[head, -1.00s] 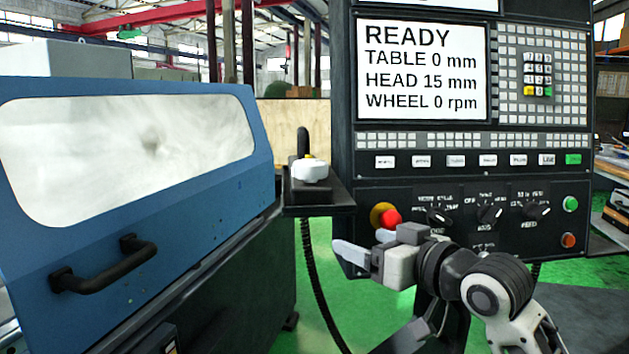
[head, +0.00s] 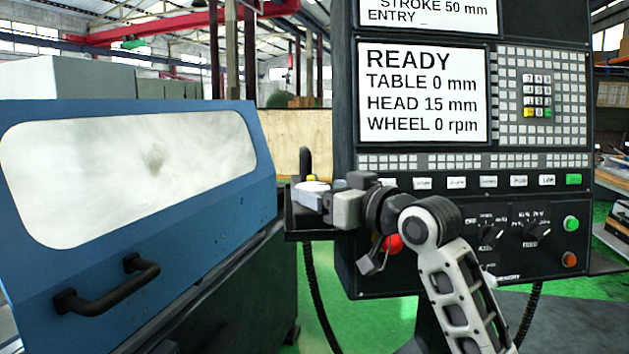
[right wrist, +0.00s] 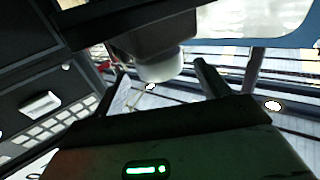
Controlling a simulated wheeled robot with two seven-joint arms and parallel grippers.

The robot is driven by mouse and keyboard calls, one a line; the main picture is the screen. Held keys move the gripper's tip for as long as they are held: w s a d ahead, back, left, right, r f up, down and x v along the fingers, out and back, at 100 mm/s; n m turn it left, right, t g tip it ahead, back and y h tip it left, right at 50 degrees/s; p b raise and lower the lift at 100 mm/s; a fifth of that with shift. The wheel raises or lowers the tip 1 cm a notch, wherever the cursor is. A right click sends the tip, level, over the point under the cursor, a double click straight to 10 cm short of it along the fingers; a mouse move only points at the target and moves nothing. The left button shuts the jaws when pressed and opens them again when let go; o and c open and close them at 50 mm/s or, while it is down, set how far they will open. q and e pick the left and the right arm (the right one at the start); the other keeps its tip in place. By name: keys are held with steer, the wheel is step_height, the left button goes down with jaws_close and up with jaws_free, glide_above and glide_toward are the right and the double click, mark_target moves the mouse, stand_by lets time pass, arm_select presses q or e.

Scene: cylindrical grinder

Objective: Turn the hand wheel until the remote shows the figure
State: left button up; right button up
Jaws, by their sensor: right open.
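The white hand wheel (head: 312,186) with a yellow part sits on a black shelf (head: 293,225) beside the control cabinet. In the head view my right gripper (head: 318,195) reaches in from the right and partly covers it. In the right wrist view the round white wheel (right wrist: 162,66) shows under a dark body (right wrist: 150,38). It appears between my two spread fingers, and I cannot tell whether they touch it. The right gripper is open. I cannot make out any figure on the remote. My left gripper is not in view.
The control cabinet screen (head: 422,95) reads READY, TABLE 0 mm, HEAD 15 mm, WHEEL 0 rpm. A red stop button (head: 392,244) is just below my right wrist. The blue grinder cover (head: 215,230) with a black handle (head: 108,287) stands at left.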

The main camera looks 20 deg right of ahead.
mark_target(314, 186)
steer(key=shift+x, duration=1.55)
steer(key=c, duration=1)
steer(key=shift+o, duration=0.2)
steer(key=shift+m+h, duration=0.3)
steer(key=shift+h, duration=0.2)
